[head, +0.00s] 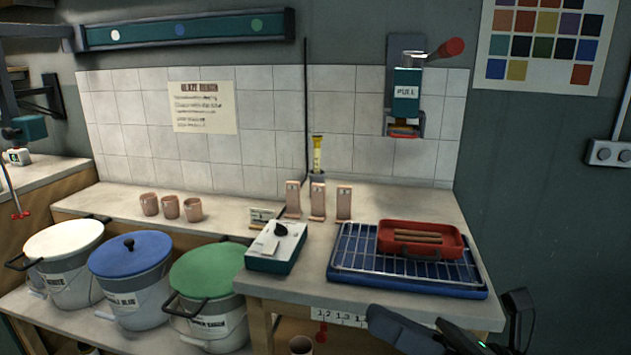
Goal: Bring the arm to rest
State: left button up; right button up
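My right gripper (402,330) shows at the bottom right edge, dark and partly cut off by the frame. It is in front of the table's front edge, near the blue tray (345,283). I cannot make out a gap between its fingers or anything held in it. My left gripper is not in view.
A red dish (386,242) with brown sticks sits on the wire rack over the blue tray. A teal-sided box with a dial (276,262) stands left of it. Lidded buckets (132,254) line the lower left shelf. Cups (171,207) stand behind. Bare tabletop (480,313) shows at right.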

jog(key=w+d+f+m+t+h, duration=0.1)
jog(key=d+f+m+t+h, duration=0.15)
jog(key=f+m+h, duration=0.55)
jog(key=w+d+f+m+t+h, duration=0.15)
jog(key=f+m+t, duration=0.25)
jog(key=m, duration=0.8)
jog(key=w+d+f+m+t+h, duration=0.1)
jog(key=d+f+m+t+h, duration=0.3)
jog(key=m, duration=0.7)
jog(key=s+a+f+m+g+h, duration=0.1)
jog(key=s+f+m+g+h, duration=0.1)
jog(key=s+f+m, duration=0.3)
jog(key=s+a+f+m+g+h, duration=0.1)
jog(key=s+f+m+g, duration=0.3)
jog(key=f, duration=0.7)
jog(key=shift+s+f+m+g+h, duration=0.25)
jog(key=shift+s+m+g+h, duration=0.15)
jog(key=shift+m+g+h, duration=0.2)
